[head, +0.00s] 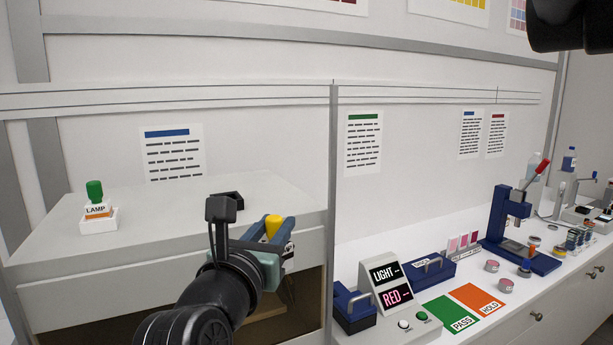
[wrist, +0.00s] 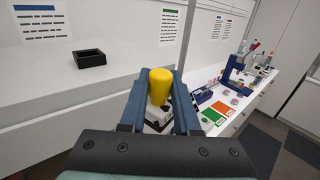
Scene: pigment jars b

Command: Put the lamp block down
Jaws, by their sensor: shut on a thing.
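My gripper (head: 271,245) is shut on a block with a yellow knob (head: 272,226) and a white body. It holds the block upright in front of the white shelf's front edge. In the wrist view the yellow knob (wrist: 160,86) stands between the two blue fingers, with the white body partly hidden below it. Its label is not readable. Another block with a green knob (head: 94,190) and a white label reading LAMP sits in a white holder (head: 98,225) at the shelf's left. My gripper is well to the right of it.
An empty black square holder (head: 227,199) stands on the white shelf (head: 165,208), behind my gripper; it also shows in the wrist view (wrist: 90,58). Bare shelf lies between the two holders. The lower counter at right holds a sign box (head: 389,284), green and orange mats and a blue press.

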